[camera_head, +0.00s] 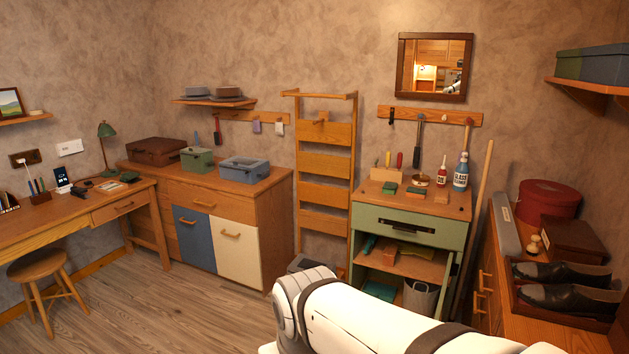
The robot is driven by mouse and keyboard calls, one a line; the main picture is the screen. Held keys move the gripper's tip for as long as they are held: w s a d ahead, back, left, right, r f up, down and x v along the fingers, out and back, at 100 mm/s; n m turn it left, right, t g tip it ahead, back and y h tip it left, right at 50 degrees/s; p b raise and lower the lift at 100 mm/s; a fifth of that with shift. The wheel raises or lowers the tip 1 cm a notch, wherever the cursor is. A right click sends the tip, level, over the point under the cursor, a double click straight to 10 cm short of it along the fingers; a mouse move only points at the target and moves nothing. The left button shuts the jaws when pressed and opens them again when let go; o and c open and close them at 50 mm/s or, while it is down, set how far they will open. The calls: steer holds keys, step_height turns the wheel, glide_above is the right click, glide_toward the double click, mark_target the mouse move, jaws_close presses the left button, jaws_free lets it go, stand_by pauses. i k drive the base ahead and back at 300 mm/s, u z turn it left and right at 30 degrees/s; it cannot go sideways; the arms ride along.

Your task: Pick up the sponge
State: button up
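I cannot tell for certain which thing is the sponge. Small blocks lie on top of the green-fronted cabinet (408,219): a dark green block (390,187), a flat green piece (416,193) and a tan block (441,197). On the cabinet's open shelf lie a brownish block (390,255) and a green item (368,245). My white arm crosses the bottom of the view in front of the cabinet and hides part of its lower section. My gripper is not in view.
A red bottle (442,172) and a blue spray bottle (461,172) stand on the cabinet top. A grey bucket (420,297) is in its lower part. A broom handle (482,215) leans at its right. The wooden floor (180,310) at left is open beyond the stool (40,266).

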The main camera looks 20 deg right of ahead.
mark_target(413, 191)
steer(key=u, duration=0.05)
steer(key=i, duration=1.7)
steer(key=z, duration=1.75)
steer(key=i, duration=1.7)
steer(key=z, duration=0.05)
